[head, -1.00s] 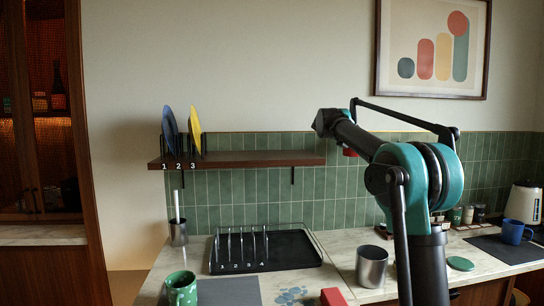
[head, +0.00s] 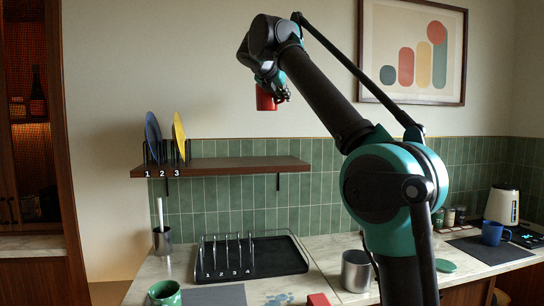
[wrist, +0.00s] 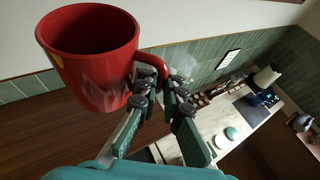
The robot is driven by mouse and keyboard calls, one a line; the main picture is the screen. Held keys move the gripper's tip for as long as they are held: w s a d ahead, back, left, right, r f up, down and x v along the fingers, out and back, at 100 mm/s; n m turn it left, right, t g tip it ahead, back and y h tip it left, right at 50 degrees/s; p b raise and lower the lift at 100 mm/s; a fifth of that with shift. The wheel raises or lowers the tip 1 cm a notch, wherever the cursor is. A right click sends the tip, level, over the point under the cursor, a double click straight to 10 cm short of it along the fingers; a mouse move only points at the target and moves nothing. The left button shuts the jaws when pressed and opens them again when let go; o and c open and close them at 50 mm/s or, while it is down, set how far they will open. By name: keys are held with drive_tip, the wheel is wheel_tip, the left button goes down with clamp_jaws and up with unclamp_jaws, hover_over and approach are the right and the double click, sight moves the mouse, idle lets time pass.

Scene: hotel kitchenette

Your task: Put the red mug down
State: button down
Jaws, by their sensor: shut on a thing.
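The red mug (head: 266,100) is held in the air above the wall shelf's right half in the head view. In the wrist view the mug (wrist: 88,62) is large at upper left, its open rim showing and its handle towards the fingers. My gripper (wrist: 158,88) is shut on the mug's handle. In the head view my gripper (head: 279,92) is at the mug's right side. The wooden wall shelf (head: 245,166) lies below the mug, with clear space between them.
The shelf's left end has a rack with a blue plate (head: 153,137) and a yellow plate (head: 179,135); its right part is bare. The counter below holds a black dish rack (head: 280,258), a green mug (head: 165,293), a metal cup (head: 356,270) and a blue mug (head: 492,232).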

wheel_tip(320, 180, down, 18)
drive_tip(key=shift+f, duration=0.25)
idle(0.3)
drive_tip(key=shift+f, duration=0.1)
drive_tip(key=c, duration=2.1)
unclamp_jaws()
drive_tip(key=o, duration=0.4)
drive_tip(key=v, duration=1.2)
drive_tip(key=shift+d, duration=0.1)
